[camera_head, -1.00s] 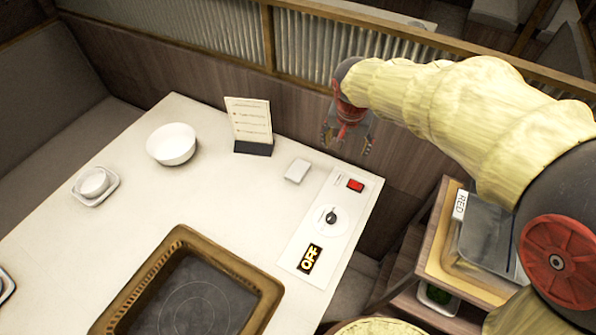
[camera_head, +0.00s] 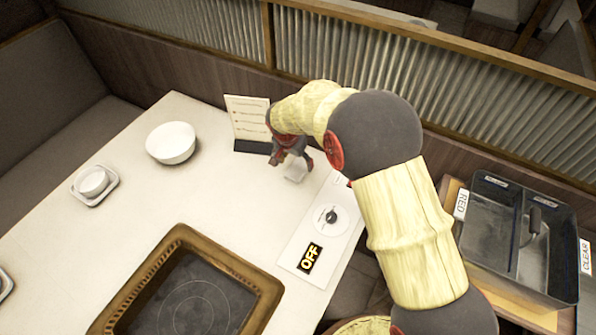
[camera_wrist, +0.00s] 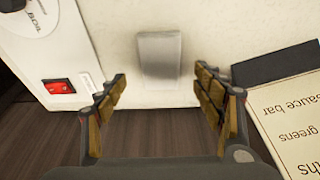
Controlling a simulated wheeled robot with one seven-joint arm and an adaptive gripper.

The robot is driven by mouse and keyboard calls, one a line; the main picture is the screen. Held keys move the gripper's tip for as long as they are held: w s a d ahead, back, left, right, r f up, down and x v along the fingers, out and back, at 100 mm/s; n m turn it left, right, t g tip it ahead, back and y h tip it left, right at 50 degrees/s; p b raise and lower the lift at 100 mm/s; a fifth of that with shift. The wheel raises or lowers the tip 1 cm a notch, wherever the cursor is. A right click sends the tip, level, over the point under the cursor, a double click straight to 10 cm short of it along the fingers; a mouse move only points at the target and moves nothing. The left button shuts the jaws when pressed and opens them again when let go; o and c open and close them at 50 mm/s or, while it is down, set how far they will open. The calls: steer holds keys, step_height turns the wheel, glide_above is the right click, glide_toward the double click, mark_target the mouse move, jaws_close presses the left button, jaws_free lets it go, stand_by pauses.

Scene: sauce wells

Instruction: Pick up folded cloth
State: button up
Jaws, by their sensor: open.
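The folded cloth (camera_head: 296,170) is a small white-grey rectangle lying on the white table, near its back edge, between the menu stand and the control panel. In the wrist view the cloth (camera_wrist: 159,54) lies flat ahead of the fingertips and between their lines. My gripper (camera_head: 291,160) is over the cloth's back side in the head view and partly covers it. In the wrist view my gripper (camera_wrist: 158,85) has its two fingers wide apart with nothing between them. The height of the fingers above the table is hard to tell.
The menu stand (camera_head: 248,120) is close beside the gripper; its dark base (camera_wrist: 275,66) is near one finger. The control panel (camera_head: 318,228) with a red switch (camera_wrist: 59,87) is on the other side. A white bowl (camera_head: 171,143) and a framed cooktop (camera_head: 190,290) stand farther off.

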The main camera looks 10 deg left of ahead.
mark_target(298, 168)
steer(key=b+x, duration=0.1)
steer(key=x, duration=0.3)
steer(key=shift+f+b, duration=0.25)
steer(key=shift+b, duration=0.05)
steer(key=shift+c, duration=0.8)
steer(key=c, duration=1)
steer(key=shift+r, duration=0.1)
